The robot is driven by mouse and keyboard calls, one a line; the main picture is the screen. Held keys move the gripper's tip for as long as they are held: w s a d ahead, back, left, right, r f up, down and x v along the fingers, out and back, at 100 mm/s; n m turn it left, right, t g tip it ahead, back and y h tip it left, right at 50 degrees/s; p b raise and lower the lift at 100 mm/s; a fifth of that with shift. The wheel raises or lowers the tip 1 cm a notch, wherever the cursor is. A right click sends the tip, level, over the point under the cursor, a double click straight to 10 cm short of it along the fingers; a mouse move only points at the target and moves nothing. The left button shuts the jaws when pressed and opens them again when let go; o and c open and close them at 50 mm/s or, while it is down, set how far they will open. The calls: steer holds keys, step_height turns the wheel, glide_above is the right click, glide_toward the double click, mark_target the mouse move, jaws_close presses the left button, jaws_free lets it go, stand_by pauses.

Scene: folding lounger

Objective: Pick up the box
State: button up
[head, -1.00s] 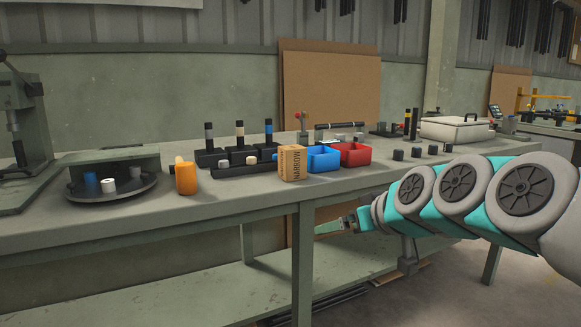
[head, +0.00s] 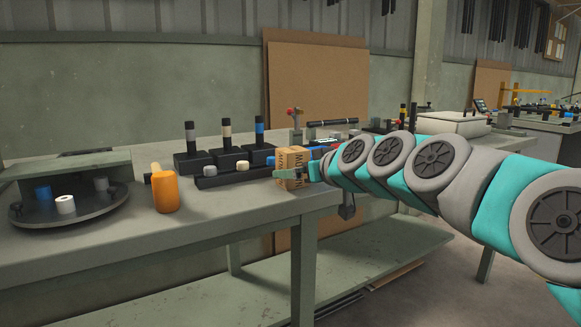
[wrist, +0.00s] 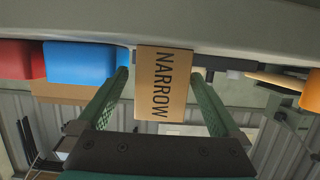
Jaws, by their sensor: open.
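The box (head: 293,158) is a small cardboard-brown block near the front edge of the workbench (head: 225,208). In the wrist view the box (wrist: 161,85) shows its face with the dark word NARROW, and the picture looks upside down. My gripper (wrist: 160,76) is open, with one green finger on each side of the box and a visible gap at both sides. In the head view my gripper (head: 287,174) comes in from the right and partly covers the lower box.
Left of the box are an orange container (head: 165,190) and a round dark tray (head: 70,208) with small cylinders. A black block row with posts (head: 226,162) stands behind. In the wrist view a blue bin (wrist: 80,63) and a red bin (wrist: 20,59) sit beside the box.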

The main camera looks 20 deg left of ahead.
steer(key=shift+p+x, duration=0.4)
steer(key=shift+x, duration=2.4)
steer(key=shift+s+a, duration=0.1)
steer(key=shift+s, duration=0.05)
jaws_close()
